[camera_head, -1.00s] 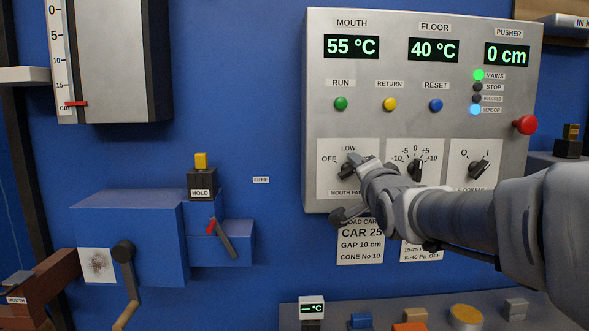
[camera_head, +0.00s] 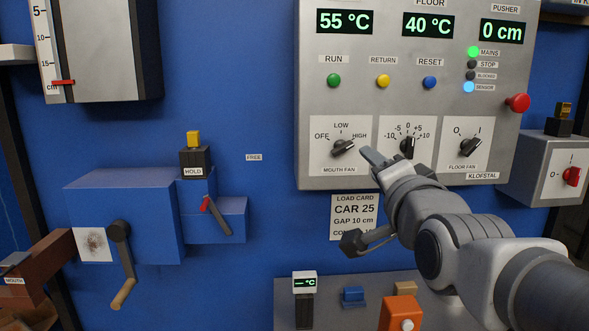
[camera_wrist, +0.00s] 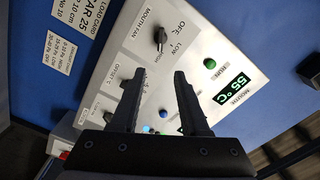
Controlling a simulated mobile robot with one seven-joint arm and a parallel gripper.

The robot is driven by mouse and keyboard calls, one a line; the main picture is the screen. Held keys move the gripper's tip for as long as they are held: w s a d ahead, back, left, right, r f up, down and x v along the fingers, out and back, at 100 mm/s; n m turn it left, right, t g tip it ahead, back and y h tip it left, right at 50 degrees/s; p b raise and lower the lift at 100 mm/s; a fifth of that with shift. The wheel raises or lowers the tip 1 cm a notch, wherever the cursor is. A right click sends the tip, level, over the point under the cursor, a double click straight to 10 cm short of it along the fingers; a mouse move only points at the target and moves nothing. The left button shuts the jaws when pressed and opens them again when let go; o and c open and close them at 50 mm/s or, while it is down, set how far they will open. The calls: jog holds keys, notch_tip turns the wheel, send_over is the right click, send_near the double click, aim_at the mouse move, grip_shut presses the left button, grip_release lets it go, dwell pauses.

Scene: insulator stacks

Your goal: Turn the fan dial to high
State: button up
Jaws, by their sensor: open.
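The mouth fan dial (camera_head: 344,147) is a black knob on a white plate marked OFF, LOW and HIGH, low on the grey control panel (camera_head: 400,184). Its pointer is turned to the right, towards the HIGH mark. The dial also shows in the wrist view (camera_wrist: 161,39), beyond the fingertips. My gripper (camera_head: 374,160) is just right of and below the dial in the head view, apart from it. In the wrist view my gripper (camera_wrist: 160,74) has its two black fingers spread with nothing between them.
The offset dial (camera_head: 408,146) is close beside my gripper. The floor fan dial (camera_head: 463,146) and red stop button (camera_head: 517,103) are farther right. Run, return and reset buttons sit above. A load card (camera_head: 354,211) hangs below the panel. A cranked blue box (camera_head: 122,215) is at left.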

jog(key=shift+s, duration=1.8)
jog(key=s+a+f+n+g, duration=0.1)
jog(key=s+f+n+g, duration=0.5)
jog(key=f, duration=0.4)
jog(key=s+a+f+n+g, duration=0.1)
jog(key=s+f+n+g, duration=0.55)
jog(key=f, duration=0.35)
notch_tip(320, 180, up, 16)
jog(key=s+p, duration=0.1)
jog(key=p, duration=1.5)
jog(key=shift+s+d+p, duration=0.2)
jog(key=shift+p, duration=0.1)
